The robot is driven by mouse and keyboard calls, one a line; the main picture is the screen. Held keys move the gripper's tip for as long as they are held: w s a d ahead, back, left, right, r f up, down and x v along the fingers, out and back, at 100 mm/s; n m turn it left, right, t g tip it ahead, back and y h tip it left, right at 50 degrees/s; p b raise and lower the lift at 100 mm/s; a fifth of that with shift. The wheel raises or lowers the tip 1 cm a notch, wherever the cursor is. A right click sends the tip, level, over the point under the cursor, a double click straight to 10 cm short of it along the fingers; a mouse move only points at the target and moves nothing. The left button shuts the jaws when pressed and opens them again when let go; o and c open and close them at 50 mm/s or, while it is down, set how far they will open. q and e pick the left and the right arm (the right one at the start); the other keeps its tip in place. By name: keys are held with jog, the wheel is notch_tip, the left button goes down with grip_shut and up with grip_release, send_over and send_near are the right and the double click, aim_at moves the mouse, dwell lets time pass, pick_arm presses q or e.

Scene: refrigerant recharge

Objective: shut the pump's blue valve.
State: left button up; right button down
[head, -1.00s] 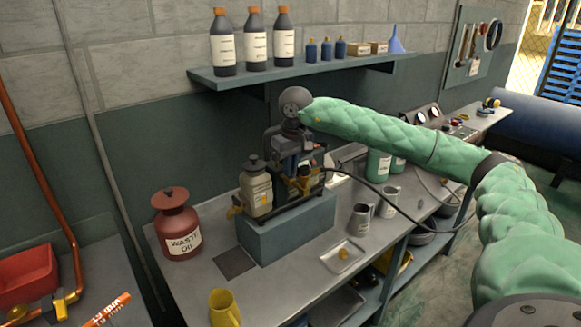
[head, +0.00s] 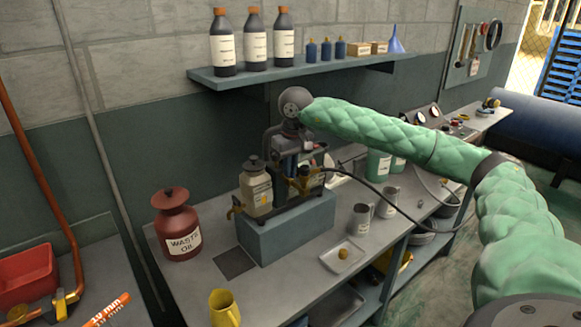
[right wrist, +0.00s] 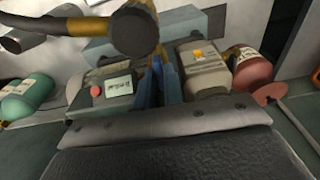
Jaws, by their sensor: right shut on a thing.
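The pump (head: 310,183) stands on a blue-grey block on the bench, with a pale bottle (head: 256,190) at its left side. My right gripper (head: 291,168) reaches down over the top of the pump from above. My left gripper is not in view.
A red waste oil can (head: 176,225) stands left of the pump. A yellow jug (head: 224,308), a small tray (head: 342,255) and metal cups (head: 360,220) are on the bench. A dark hose (head: 375,190) runs right from the pump. A shelf (head: 300,70) with bottles hangs behind.

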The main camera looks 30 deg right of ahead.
jog(key=shift+f, duration=0.1)
dwell(0.4)
jog(key=shift+a+f+m+b, duration=0.1)
jog(key=shift+m+b, duration=0.7)
jog(key=shift+m, duration=0.7)
jog(key=shift+m+b, duration=0.4)
jog(key=shift+m, duration=0.2)
jog(key=shift+m+h, duration=0.3)
jog(key=shift+m, duration=0.6)
